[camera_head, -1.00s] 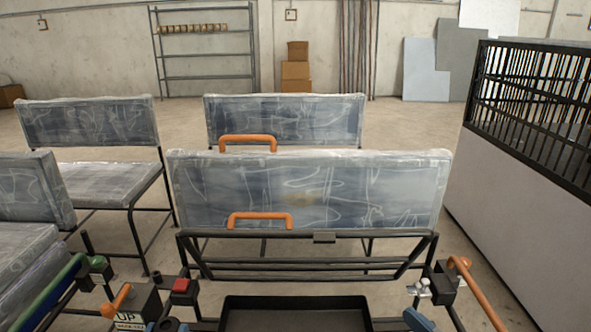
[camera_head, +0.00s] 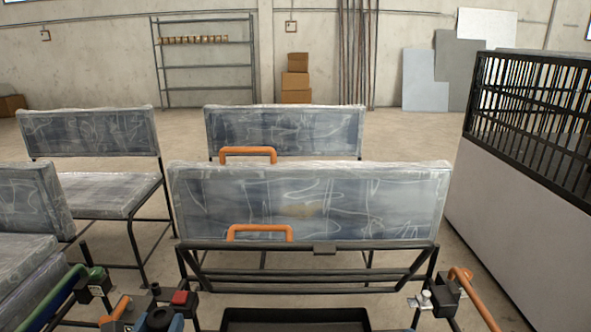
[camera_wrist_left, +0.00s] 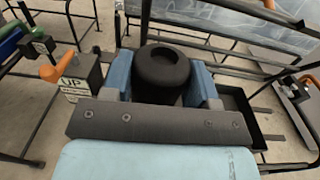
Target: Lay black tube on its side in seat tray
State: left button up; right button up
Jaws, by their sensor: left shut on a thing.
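The black tube (camera_wrist_left: 162,72) is upright between the blue fingers of my left gripper (camera_wrist_left: 162,85) in the left wrist view, its round hollow top facing up. The gripper is shut on it. In the head view only the top of the tube (camera_head: 160,318) and part of my left gripper (camera_head: 176,323) show at the bottom edge. The black seat tray (camera_head: 295,314) is to the right of them, cut off by the bottom edge. The tray also shows right of the gripper in the left wrist view (camera_wrist_left: 240,105). My right gripper is out of view.
A box marked UP with an orange lever (camera_wrist_left: 78,78) stands close left of the gripper. A red button (camera_head: 181,298) is just behind the tube. A seat back with an orange handle (camera_head: 260,232) rises behind the tray. A small valve (camera_head: 424,299) sits right of the tray.

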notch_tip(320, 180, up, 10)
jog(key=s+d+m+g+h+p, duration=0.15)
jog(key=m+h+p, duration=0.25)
jog(key=p, duration=2.2)
pick_arm(q)
notch_tip(320, 180, up, 42)
jog(key=s+p, duration=0.1)
jog(key=p, duration=1.6)
jog(key=shift+s+d+f+p, duration=0.15)
jog(key=shift+s+f+p, duration=0.1)
jog(key=shift+p, duration=0.15)
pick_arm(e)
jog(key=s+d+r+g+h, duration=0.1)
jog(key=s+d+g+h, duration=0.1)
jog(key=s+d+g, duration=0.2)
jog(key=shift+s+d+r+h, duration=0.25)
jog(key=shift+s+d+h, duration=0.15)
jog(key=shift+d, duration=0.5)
